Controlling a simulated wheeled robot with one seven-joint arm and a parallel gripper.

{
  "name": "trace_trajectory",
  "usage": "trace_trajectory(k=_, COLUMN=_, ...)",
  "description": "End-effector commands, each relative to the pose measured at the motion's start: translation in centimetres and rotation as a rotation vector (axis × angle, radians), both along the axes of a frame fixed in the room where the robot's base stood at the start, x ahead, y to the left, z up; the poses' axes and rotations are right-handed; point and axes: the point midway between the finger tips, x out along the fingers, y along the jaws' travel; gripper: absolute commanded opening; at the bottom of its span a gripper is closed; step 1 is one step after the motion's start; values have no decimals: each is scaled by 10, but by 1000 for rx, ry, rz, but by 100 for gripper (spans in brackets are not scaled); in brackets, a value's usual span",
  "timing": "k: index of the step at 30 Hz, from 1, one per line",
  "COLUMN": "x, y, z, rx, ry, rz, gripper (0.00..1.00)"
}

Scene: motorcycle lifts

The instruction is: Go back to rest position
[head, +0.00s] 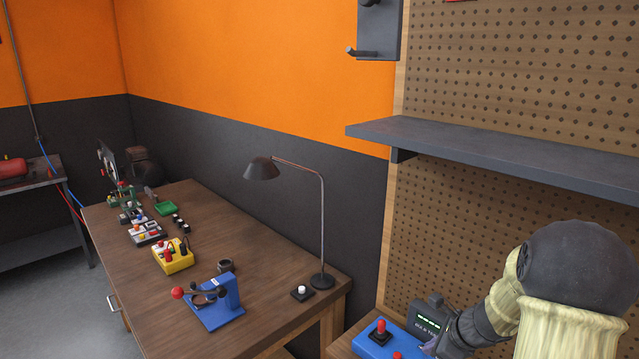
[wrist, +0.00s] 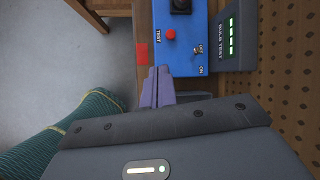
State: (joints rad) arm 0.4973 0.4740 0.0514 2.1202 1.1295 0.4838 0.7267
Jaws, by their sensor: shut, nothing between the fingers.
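My gripper (wrist: 156,85) shows in the wrist view as two purple fingers pressed together, with nothing between them. The fingertips are at the lower edge of a blue test box (wrist: 184,62); I cannot tell whether they touch it. In the head view my gripper (head: 430,346) is at the bottom right, partly cut off by the frame, and my arm reaches in from the right. The blue test box (head: 366,345) stands beside it, with a red-topped stick on it. In the wrist view it shows a red button marked TEST and an ON switch.
A dark BULB TEST display (head: 433,317) stands against the pegboard (head: 500,60), below a grey shelf (head: 500,145). A wooden workbench (head: 130,270) at the left holds a lamp (head: 322,230), a blue lever device (head: 217,312) and a yellow box (head: 175,258). Grey floor is clear at far left.

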Motion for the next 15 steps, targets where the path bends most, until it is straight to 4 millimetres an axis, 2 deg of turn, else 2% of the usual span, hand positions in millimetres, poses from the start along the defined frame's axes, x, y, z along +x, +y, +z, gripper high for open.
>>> trace_trajectory(k=1, x=-12, y=20, z=6, rx=-72, ry=-3, rz=143, gripper=0)
trace_trajectory(k=6, x=-57, y=64, z=16, rx=-316, ry=-17, rz=638, gripper=0)
trace_trajectory(k=15, x=-133, y=111, z=34, rx=-709, ry=-98, rz=1522, gripper=0)
